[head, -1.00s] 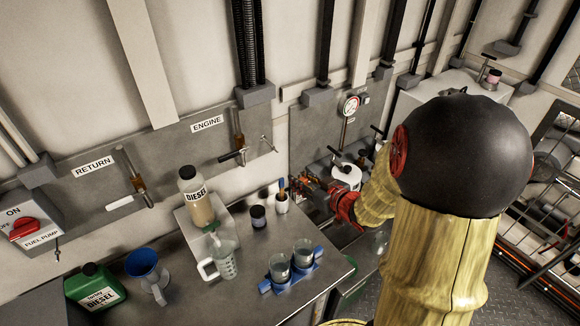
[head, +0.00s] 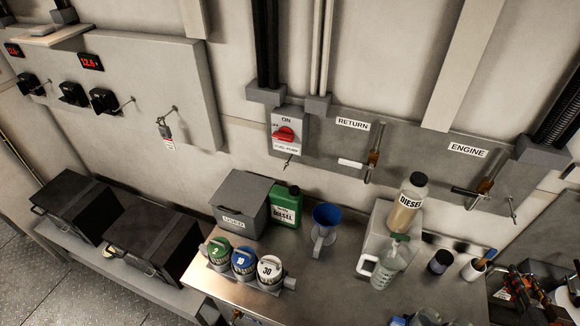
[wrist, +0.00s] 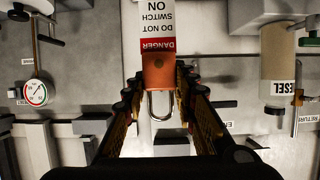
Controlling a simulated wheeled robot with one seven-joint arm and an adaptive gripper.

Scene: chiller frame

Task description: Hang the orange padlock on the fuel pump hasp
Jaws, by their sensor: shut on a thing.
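The orange padlock (wrist: 158,72) is between the fingers of my gripper (wrist: 157,80) in the wrist view. Its silver shackle (wrist: 160,104) points down in that picture, and a white and red DANGER tag (wrist: 157,25) lies above the body. My gripper is shut on the padlock. In the head view my gripper (head: 522,287) is at the lower right, beyond the bench's right end.
The bench (head: 325,285) holds a grey box (head: 240,205), a green diesel can (head: 286,207), a blue funnel (head: 326,222), a jug (head: 385,266) and a DIESEL bottle (head: 408,205) on a block. Another tagged padlock (head: 165,131) hangs on the left panel. The wall before the switch is clear.

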